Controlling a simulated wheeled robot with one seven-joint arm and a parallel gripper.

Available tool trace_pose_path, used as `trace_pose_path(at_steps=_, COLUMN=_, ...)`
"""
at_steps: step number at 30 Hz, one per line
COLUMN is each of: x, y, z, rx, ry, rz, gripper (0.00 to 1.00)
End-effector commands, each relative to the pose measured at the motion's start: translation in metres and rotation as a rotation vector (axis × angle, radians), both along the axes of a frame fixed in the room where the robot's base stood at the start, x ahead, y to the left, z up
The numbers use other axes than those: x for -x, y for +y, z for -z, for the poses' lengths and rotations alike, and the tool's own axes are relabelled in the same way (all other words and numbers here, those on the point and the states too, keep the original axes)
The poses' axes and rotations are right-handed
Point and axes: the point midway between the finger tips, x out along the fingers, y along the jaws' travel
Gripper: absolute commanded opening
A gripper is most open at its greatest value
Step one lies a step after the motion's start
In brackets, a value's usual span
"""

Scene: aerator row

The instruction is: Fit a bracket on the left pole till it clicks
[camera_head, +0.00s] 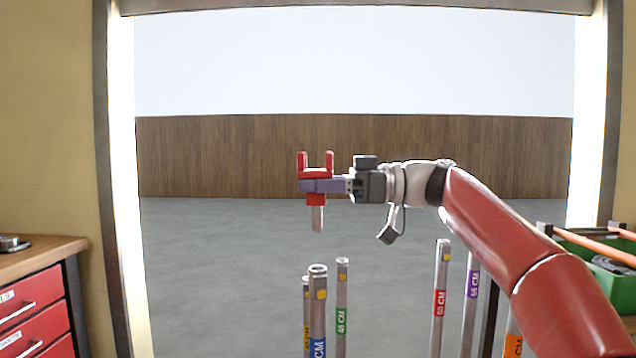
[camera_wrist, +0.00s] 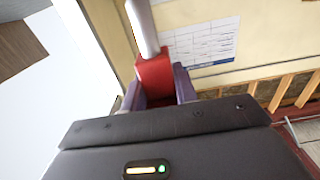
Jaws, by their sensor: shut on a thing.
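My gripper (camera_head: 322,185) is shut on a red bracket (camera_head: 316,173), which has two upright prongs and a grey stub pointing down. The wrist view also shows the red bracket (camera_wrist: 155,76) between my purple fingers (camera_wrist: 160,85), with the grey stub (camera_wrist: 142,25) running out from it. In the head view the bracket is held in the air, above and apart from the poles. A pole with a blue label (camera_head: 318,310) stands below it, with a yellow-labelled pole (camera_head: 306,315) just to its left and partly behind it. A green-labelled pole (camera_head: 341,310) stands to the right.
A red-labelled pole (camera_head: 440,300) and a purple-labelled pole (camera_head: 471,300) stand further right, near my arm. An orange label (camera_head: 513,346) shows at the bottom. A green crate (camera_head: 615,272) is at the right, and a red drawer cabinet (camera_head: 35,315) at the left.

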Motion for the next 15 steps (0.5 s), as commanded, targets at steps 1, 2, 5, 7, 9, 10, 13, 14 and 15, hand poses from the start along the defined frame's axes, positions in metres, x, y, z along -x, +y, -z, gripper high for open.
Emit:
trace_pose_path(at_steps=1, x=0.000, y=0.000, z=0.005, rx=0.000, ry=0.001, rz=0.001, gripper=0.00)
trace_pose_path(at_steps=2, x=0.000, y=0.000, z=0.008, rx=0.000, ry=0.002, rz=0.001, gripper=0.00)
trace_pose_path(at_steps=5, x=-0.001, y=-0.001, z=0.018, rx=-0.001, ry=0.002, rz=0.003, gripper=0.00)
trace_pose_path(at_steps=7, x=-0.001, y=-0.001, z=0.025, rx=-0.001, ry=0.003, rz=0.003, gripper=0.00)
trace_pose_path(at_steps=9, x=-0.001, y=0.000, z=0.033, rx=-0.001, ry=0.002, rz=0.003, gripper=0.00)
trace_pose_path(at_steps=10, x=-0.001, y=0.000, z=0.036, rx=-0.001, ry=0.001, rz=0.003, gripper=0.00)
trace_pose_path(at_steps=13, x=-0.001, y=-0.001, z=0.044, rx=-0.002, ry=0.001, rz=0.004, gripper=0.00)
trace_pose_path(at_steps=14, x=-0.001, y=-0.001, z=0.045, rx=-0.002, ry=0.001, rz=0.004, gripper=0.00)
trace_pose_path(at_steps=15, x=-0.001, y=-0.001, z=0.048, rx=-0.002, ry=0.001, rz=0.004, gripper=0.00)
